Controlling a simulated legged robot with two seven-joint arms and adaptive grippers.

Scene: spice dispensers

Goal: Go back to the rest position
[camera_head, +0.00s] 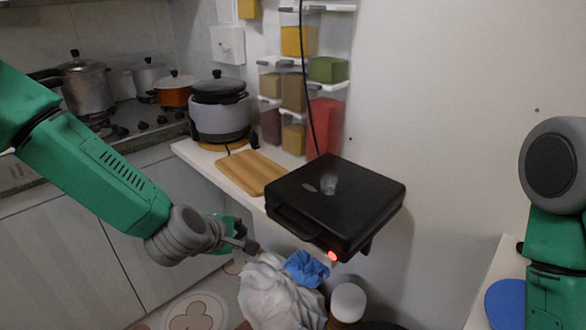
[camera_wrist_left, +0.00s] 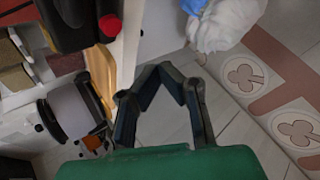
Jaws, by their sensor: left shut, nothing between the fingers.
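My left gripper (camera_head: 246,243) reaches in from the left, in front of the shelf's edge and left of the black grill's front. In the left wrist view its dark fingers (camera_wrist_left: 162,74) meet at the tips, shut with nothing between them. The white bag (camera_head: 275,292) with a blue piece on it is just below and right of the gripper in the head view; part of it also shows at the top of the wrist view (camera_wrist_left: 225,25). Green links of my right arm (camera_head: 553,285) show at the right edge; its gripper is out of view.
A black grill (camera_head: 335,205) with a red light, a wooden board (camera_head: 252,174) and a rice cooker (camera_head: 221,115) stand on the white shelf. Spice dispensers (camera_head: 326,125) hang on the wall behind. Pots (camera_head: 86,85) stand on the stove at left. A white-lidded container (camera_head: 348,301) stands low.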

